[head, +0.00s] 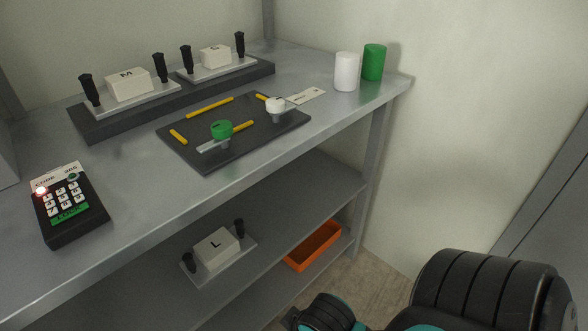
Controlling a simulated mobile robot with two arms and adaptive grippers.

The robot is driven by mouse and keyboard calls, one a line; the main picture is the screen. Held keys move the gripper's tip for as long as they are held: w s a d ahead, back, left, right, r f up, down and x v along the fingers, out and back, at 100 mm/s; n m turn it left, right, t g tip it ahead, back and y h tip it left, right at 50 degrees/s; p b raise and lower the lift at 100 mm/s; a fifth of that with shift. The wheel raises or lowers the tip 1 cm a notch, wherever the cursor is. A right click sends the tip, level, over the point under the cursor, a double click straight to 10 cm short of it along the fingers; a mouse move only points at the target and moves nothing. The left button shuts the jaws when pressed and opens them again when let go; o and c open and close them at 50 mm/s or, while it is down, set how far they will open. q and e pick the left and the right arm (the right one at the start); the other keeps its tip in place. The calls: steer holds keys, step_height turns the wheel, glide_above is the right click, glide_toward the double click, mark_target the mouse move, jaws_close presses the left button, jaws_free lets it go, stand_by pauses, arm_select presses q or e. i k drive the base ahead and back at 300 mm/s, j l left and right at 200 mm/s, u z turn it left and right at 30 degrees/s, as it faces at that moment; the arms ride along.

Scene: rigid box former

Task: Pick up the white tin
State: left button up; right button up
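The white tin (347,72) is a plain white cylinder. It stands upright near the back right corner of the grey metal bench top (330,118). A green tin (374,62) of similar shape stands just behind it to the right, very close to it; I cannot tell whether they touch. Black and teal links of my own arm show at the lower right, below and well away from the tins. Neither of my grippers shows in the head view.
A dark plate (265,143) with yellow bars, a green knob (222,129) and a white knob (275,104) lies left of the tins. A white card (306,96) lies between. Blocks M (128,86) and S (215,57), a keypad (70,208), and lower-shelf block L (216,246) and orange tray (314,247) also show.

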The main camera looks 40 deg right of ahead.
mark_target(347, 67)
steer(key=z, duration=1.7)
steer(key=k+j+u, duration=0.3)
steer(key=k+j, duration=0.2)
steer(key=j, duration=0.2)
steer(key=k+j+u, duration=0.15)
steer(key=k+j, duration=0.1)
steer(key=j, duration=0.1)
